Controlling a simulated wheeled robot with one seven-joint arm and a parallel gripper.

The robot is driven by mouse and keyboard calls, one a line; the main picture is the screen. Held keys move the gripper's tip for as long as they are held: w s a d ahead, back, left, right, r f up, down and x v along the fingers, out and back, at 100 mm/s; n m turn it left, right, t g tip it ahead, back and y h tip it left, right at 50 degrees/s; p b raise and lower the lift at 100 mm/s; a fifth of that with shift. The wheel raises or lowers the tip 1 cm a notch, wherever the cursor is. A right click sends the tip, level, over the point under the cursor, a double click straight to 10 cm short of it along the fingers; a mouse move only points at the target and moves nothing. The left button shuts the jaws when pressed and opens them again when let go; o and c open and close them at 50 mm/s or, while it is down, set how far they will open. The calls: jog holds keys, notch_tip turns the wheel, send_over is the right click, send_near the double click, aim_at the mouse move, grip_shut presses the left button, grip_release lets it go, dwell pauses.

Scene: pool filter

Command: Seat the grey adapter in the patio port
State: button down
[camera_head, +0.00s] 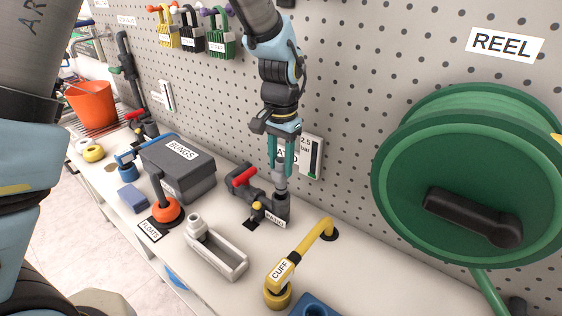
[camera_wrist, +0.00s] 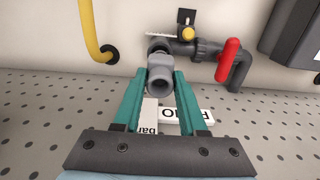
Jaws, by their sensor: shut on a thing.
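The light grey adapter (camera_head: 280,176) is held upright between the teal fingers of my gripper (camera_head: 281,160). In the wrist view, its round open end (camera_wrist: 162,82) shows between the fingers (camera_wrist: 160,95). The port, a dark grey upright pipe end (camera_head: 282,203), is directly below the adapter. The adapter's lower end meets or overlaps the pipe mouth in the head view; I cannot tell how deep it sits. The port's pipe has a red-handled valve (camera_head: 245,178), also in the wrist view (camera_wrist: 229,60). A partly hidden wall label (camera_head: 289,153) stands behind my fingers.
A yellow CUFF pipe (camera_head: 312,240) stands in front to the right. A pale grey open tray (camera_head: 232,262) lies in front. The dark BUNGS box (camera_head: 178,168) is to the left. The pegboard wall with a pressure gauge strip (camera_head: 312,155) is close behind; the green reel (camera_head: 470,180) is right.

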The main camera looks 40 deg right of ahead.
aim_at(281, 180)
jog(key=shift+f+b, duration=1.6)
jog(key=shift+f, duration=1.25)
jog(key=shift+c, duration=1.9)
grip_release()
jog(key=shift+r, duration=0.1)
notch_tip(281, 180, up, 5)
jog(key=p, duration=0.4)
